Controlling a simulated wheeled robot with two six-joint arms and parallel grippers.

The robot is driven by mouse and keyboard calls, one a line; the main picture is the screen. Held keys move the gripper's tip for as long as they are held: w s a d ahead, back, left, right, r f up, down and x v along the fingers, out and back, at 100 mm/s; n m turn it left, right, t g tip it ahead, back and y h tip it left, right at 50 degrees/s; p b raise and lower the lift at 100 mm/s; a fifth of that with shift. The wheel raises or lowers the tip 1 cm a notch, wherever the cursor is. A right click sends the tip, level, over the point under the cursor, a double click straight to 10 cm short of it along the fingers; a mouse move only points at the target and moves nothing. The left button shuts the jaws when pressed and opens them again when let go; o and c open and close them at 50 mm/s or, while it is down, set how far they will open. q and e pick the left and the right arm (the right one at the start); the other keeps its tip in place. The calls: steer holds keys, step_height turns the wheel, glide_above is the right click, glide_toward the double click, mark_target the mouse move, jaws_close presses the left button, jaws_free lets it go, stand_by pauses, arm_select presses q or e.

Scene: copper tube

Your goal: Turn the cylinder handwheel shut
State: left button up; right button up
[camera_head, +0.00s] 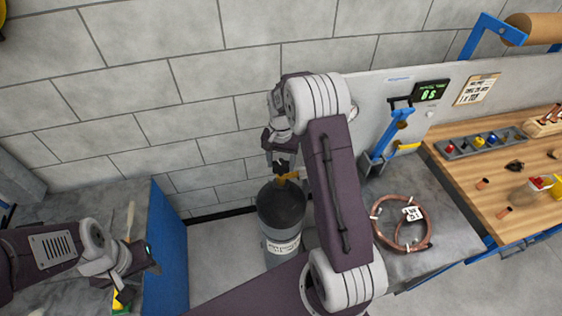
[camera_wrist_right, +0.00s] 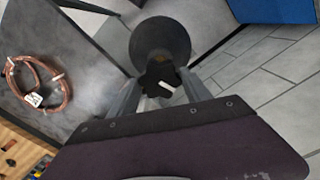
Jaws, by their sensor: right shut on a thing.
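The gas cylinder (camera_head: 281,212) stands upright on the floor by the wall, dark on top with a pale label lower down. A brass-coloured valve (camera_head: 288,177) shows at its top. The dark handwheel (camera_wrist_right: 160,77) shows in the right wrist view, with the round cylinder top (camera_wrist_right: 160,42) behind it. My right gripper (camera_head: 281,163) points down over the valve, its fingers on either side of the handwheel, shut on it. My right arm hides part of the cylinder's right side. My left gripper (camera_head: 150,268) is at the lower left, away from the cylinder; its fingers are too small to judge.
A coil of copper tube (camera_head: 378,229) with a white tag lies on the grey bench to the right. A wooden workbench (camera_head: 470,185) with several small items stands further right. A blue panel (camera_head: 165,250) stands left of the cylinder. The block wall is close behind.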

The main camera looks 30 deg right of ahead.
mark_target(281, 165)
steer(key=shift+m, duration=1.8)
steer(key=o, duration=1.4)
steer(key=shift+c, duration=0.2)
steer(key=shift+r, duration=0.35)
step_height(281, 165, up, 8)
steer(key=b, duration=0.1)
steer(key=shift+r+b, duration=0.2)
steer(key=shift+b, duration=0.15)
